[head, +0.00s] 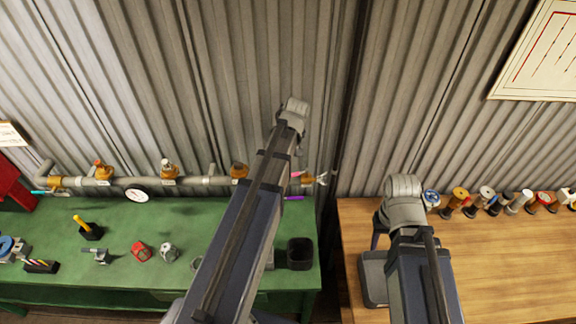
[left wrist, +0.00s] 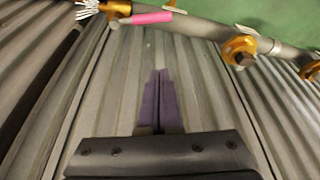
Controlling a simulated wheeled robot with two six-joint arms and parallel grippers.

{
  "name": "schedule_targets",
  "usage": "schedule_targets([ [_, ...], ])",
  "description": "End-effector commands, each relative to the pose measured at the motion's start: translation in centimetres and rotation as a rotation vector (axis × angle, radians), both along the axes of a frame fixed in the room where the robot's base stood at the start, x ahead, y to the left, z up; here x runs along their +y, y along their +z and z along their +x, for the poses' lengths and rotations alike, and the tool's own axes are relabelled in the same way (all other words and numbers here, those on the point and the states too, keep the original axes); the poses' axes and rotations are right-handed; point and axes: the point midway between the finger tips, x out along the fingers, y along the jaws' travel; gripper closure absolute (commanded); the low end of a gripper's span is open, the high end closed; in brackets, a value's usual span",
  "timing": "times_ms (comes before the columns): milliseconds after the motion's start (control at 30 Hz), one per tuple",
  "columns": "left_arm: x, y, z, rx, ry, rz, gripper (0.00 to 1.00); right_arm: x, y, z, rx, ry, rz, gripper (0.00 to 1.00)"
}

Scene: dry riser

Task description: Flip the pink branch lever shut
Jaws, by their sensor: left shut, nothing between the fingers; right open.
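The pink branch lever (left wrist: 152,17) shows near the top of the left wrist view, beside an orange valve body (left wrist: 118,7) and roughly along the pipe. In the head view it is a small pink piece (head: 296,174) just right of my left forearm. My left gripper (left wrist: 160,74) is shut and empty, its dark purple fingers in front of the corrugated wall, apart from the lever. In the head view my left forearm hides most of that gripper. My right gripper is open and low over the wooden bench, partly behind my right arm, far from the lever; its fingertips are unclear.
A grey pipe (head: 205,181) with several orange valves and a gauge (head: 137,195) runs along the wall above the green bench (head: 195,225). Small parts and a dark bin (head: 300,253) stand there. Several spools line the wooden bench (head: 510,260).

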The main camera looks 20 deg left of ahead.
Motion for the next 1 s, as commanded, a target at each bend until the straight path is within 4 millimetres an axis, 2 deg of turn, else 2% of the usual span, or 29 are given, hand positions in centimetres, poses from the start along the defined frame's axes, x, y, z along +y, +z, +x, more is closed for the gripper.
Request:
schedule_targets([
  [167,0.1,-0.6,0.1,0.000,-0.001,0.000,1.00,0.0,-0.6,0.0,0.000,0.002,0.000,0.52],
  [367,0.4,-2.3,0.6,0.001,-0.001,0.000,1.00,0.0,-2.3,0.0,0.000,0.011,0.000,0.52],
  [933,2.4,-10.2,2.6,0.000,-0.001,0.000,1.00,0.0,-10.2,0.1,-0.002,0.025,-0.001,0.52],
  [1000,1.4,-9.9,1.3,0.001,-0.004,0.000,1.00,0.0,-9.9,0.1,-0.002,0.025,-0.001,0.52],
])
